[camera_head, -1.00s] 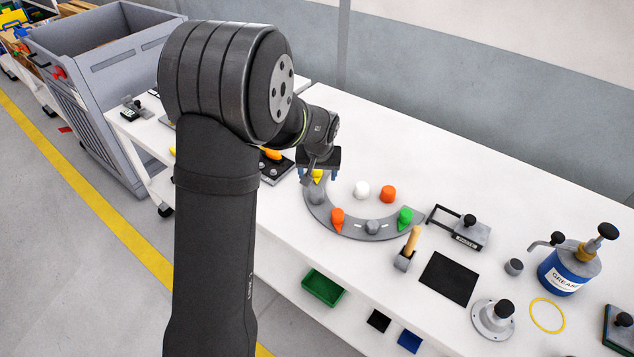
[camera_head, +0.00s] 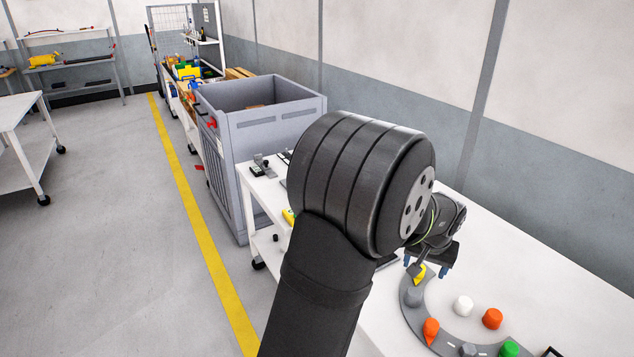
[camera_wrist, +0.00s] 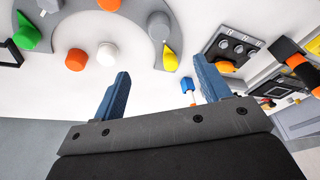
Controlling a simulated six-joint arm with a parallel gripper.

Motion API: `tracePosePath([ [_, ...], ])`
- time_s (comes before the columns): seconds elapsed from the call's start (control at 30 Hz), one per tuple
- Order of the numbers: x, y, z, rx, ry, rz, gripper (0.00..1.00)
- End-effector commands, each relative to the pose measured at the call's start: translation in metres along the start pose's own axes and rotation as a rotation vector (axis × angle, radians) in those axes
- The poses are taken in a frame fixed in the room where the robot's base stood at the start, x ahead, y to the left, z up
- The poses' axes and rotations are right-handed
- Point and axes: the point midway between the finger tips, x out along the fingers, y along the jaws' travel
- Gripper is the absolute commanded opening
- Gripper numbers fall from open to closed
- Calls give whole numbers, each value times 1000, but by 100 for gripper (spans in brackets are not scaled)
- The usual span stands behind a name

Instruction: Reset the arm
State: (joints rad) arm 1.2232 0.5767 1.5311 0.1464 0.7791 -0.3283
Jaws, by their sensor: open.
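My gripper (camera_head: 428,268) is over the white workbench (camera_head: 560,275), near the far end of a grey curved holder (camera_head: 415,312). In the wrist view its two blue fingers (camera_wrist: 160,98) stand wide apart with nothing between them. A yellow piece (camera_head: 420,275) sits on the holder close to the gripper in the head view; it also shows in the wrist view (camera_wrist: 170,58), apart from the fingers. My arm hides part of the bench.
A white knob (camera_head: 463,306) and an orange knob (camera_head: 492,318) stand inside the curve. An orange pointed piece (camera_head: 431,330) and a green one (camera_head: 509,349) sit on the holder. A grey bin (camera_head: 285,125) stands beyond the bench. Bench space right of the gripper is clear.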

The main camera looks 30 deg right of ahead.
Motion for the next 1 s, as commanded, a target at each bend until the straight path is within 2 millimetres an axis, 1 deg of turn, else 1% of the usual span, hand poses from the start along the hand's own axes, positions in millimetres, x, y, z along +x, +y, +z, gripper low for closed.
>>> tracePosePath([
  [0.4, 74, 0, 1, 0, -4, -1, 69],
  [0.7, 126, 0, 1, 0, -3, -1, 69],
  [0.9, 151, 0, 1, -1, -3, -1, 69],
  [1.0, 159, 0, 0, -1, -2, -1, 69],
])
